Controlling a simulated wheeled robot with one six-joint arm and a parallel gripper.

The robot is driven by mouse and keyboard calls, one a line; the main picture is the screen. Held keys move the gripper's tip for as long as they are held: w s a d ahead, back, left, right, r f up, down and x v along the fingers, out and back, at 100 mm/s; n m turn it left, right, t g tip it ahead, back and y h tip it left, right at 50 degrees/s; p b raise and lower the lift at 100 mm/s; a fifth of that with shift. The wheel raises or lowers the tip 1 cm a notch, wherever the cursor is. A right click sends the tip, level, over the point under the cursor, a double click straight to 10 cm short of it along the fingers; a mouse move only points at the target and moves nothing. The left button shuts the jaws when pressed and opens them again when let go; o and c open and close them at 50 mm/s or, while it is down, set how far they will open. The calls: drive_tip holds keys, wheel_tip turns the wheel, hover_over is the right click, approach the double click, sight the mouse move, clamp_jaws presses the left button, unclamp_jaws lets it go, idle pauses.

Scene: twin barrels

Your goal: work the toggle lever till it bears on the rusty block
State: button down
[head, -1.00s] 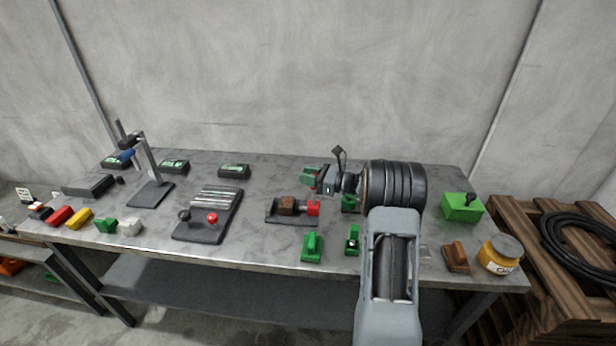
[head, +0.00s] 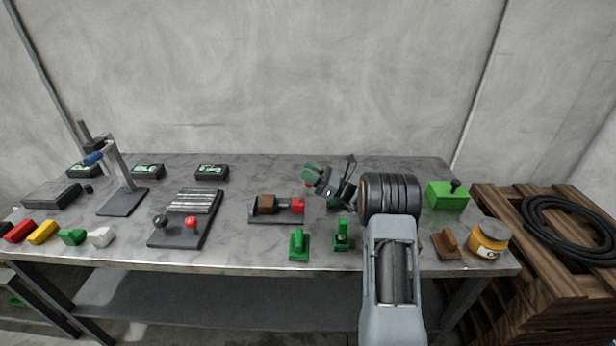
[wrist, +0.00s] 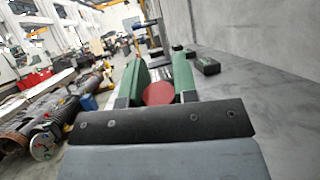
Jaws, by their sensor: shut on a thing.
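The rusty block (head: 266,204) sits on a dark base plate (head: 262,221) in the middle of the bench. A red block (head: 298,205) stands at the plate's right end, and a grey part lies between the two. My gripper (head: 312,175) is above and slightly right of the red block, tilted with its green-padded fingers up to the left. In the wrist view a round red knob (wrist: 158,94) sits between the green fingers, and the gripper is shut on it. The lever's shaft is hidden behind the gripper, and whether anything presses the rusty block cannot be told.
Green fixtures (head: 299,244) stand at the front edge near my arm. A green box with a black knob (head: 447,195), a brown block (head: 447,243) and a yellow jar (head: 489,242) are to the right. A rack with rods (head: 189,217) stands left.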

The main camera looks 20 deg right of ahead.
drive_tip(key=shift+s+d+f+t+y, duration=0.15)
drive_tip(key=shift+d+t+y, duration=0.15)
drive_tip(key=shift+d+t, duration=0.2)
drive_tip(key=c, duration=0.9)
unclamp_jaws()
wheel_tip(320, 180, up, 3)
drive_tip(key=shift+b, duration=0.35)
drive_tip(key=s+r, duration=0.3)
drive_tip(key=s, duration=0.1)
drive_tip(key=s+a+r, duration=0.1)
drive_tip(key=s+r, duration=0.2)
drive_tip(key=s, duration=0.2)
drive_tip(key=s+r, duration=0.4)
drive_tip(key=s, duration=0.1)
drive_tip(key=shift+a, duration=0.4)
